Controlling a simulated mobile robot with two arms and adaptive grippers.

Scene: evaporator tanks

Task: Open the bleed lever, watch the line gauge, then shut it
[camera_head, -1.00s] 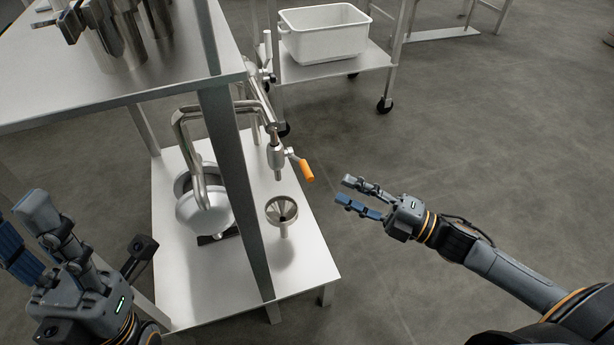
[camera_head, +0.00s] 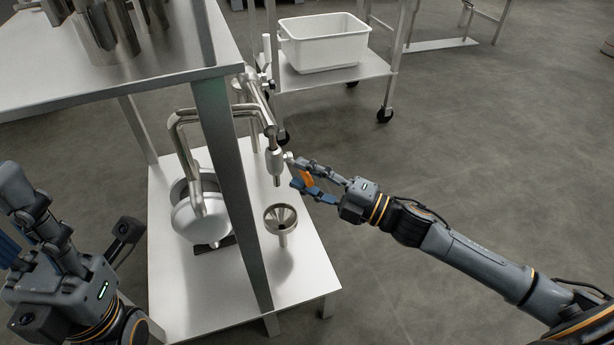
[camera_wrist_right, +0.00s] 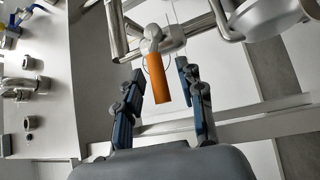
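The bleed lever (camera_head: 307,179) has an orange handle on a small steel valve (camera_head: 275,160) at the end of a bent pipe. My right gripper (camera_head: 296,173) is at the lever. In the right wrist view, the orange handle (camera_wrist_right: 157,79) hangs between the open fingers of the gripper (camera_wrist_right: 163,72), with gaps on both sides. A steel funnel (camera_head: 281,217) stands below the valve's spout. My left gripper (camera_head: 8,205) is at the left edge, partly cut off, empty, its fingers apart. I cannot make out a gauge dial in either view.
A steel frame post (camera_head: 232,190) rises left of the valve. A round white-and-steel vessel (camera_head: 200,217) stands behind it on the lower shelf (camera_head: 180,290). A white tub (camera_head: 325,42) sits on a wheeled cart behind. The floor at right is clear.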

